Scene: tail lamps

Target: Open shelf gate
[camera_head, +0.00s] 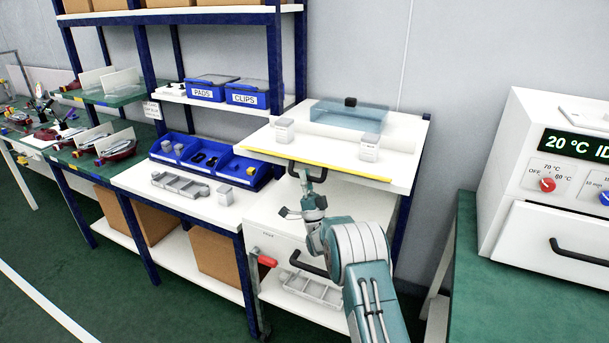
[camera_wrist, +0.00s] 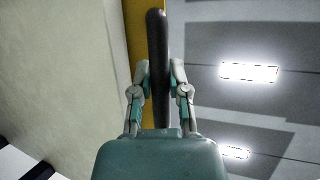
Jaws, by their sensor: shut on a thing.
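The shelf gate appears to be the white board (camera_head: 330,164) with a yellow strip along its front edge, at the upper right of the shelving. A black bar handle (camera_head: 308,172) hangs under that edge. My gripper (camera_head: 309,188) reaches up to the handle from below. In the wrist view the dark handle (camera_wrist: 158,30) runs between the two fingers of my gripper (camera_wrist: 160,78), which are closed on it. The yellow strip (camera_wrist: 137,30) shows just behind the handle. How the board is hinged or latched cannot be seen.
Two small labelled boxes (camera_head: 283,130) (camera_head: 369,147) and a translucent blue case (camera_head: 350,114) are on or behind the board. A white oven-like machine (camera_head: 550,180) stands on a green bench at right. Blue bins (camera_head: 205,158) sit left.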

